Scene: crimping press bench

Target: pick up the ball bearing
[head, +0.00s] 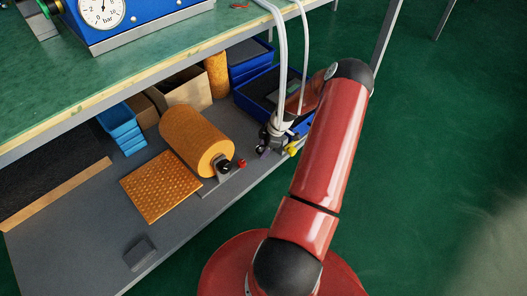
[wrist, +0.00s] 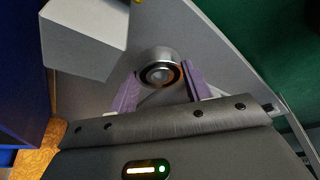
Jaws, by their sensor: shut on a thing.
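The ball bearing (wrist: 160,70) is a shiny steel ring with a dark inner band, in the upper middle of the wrist view. My gripper (wrist: 161,76) has its two purple fingers on either side of the bearing, shut on it near the tips. The grey shelf surface shows behind it; I cannot tell whether the bearing touches the shelf. In the head view my gripper (head: 264,151) is low over the right front of the lower shelf, mostly hidden by my wrist. I cannot make out the bearing there.
A grey block (wrist: 82,42) stands close to the left finger in the wrist view. In the head view, an orange roll (head: 190,136), blue bins (head: 122,126) and a cardboard box (head: 184,91) are on the lower shelf (head: 75,240). The green bench top (head: 165,52) overhangs it.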

